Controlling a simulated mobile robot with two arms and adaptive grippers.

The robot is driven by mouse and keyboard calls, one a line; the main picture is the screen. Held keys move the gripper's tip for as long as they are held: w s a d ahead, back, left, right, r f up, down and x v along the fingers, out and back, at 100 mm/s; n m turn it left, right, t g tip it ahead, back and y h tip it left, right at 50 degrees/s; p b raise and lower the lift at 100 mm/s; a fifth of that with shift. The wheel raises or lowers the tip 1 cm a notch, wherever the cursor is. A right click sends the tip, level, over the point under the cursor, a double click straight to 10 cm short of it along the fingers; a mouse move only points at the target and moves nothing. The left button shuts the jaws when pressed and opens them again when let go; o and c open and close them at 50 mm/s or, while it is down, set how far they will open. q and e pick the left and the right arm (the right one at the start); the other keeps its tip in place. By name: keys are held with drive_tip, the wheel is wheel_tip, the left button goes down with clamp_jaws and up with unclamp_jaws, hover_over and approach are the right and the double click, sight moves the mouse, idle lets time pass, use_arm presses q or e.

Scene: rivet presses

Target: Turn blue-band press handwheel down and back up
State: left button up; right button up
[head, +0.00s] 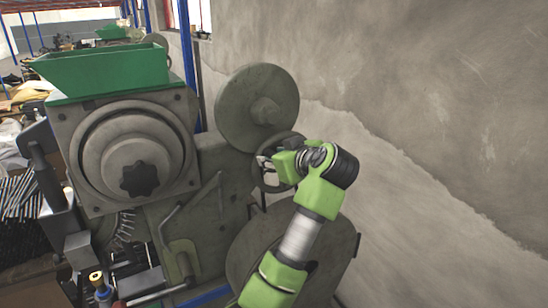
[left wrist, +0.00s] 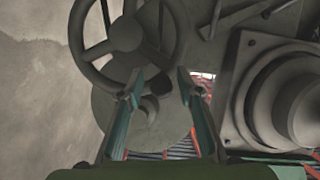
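The press (head: 210,160) is a grey-green machine on the left and middle of the head view. Its spoked handwheel (head: 270,140) faces the wall and is partly hidden by my left gripper (head: 268,160). In the left wrist view the handwheel (left wrist: 84,45) fills the upper left, with a dark knob (left wrist: 148,86) at its lower rim. My left gripper (left wrist: 158,82) is open, its two fingers spread on either side of the knob. I cannot tell whether they touch it. A blue strip (head: 205,297) shows low on the press. My right gripper is not in view.
A large round disc (head: 257,106) stands just above the handwheel, and another (head: 240,262) lies below, behind my arm. A bare wall (head: 430,120) rises close on the right. A green hopper (head: 105,70) tops the press. A cluttered bench (head: 25,205) is at the left.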

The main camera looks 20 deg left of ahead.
use_arm(q)
drive_tip(key=shift+r, duration=0.2)
wheel_tip(320, 180, up, 10)
drive_tip(key=shift+f, duration=0.2)
drive_tip(key=shift+a, duration=0.15)
idle(0.3)
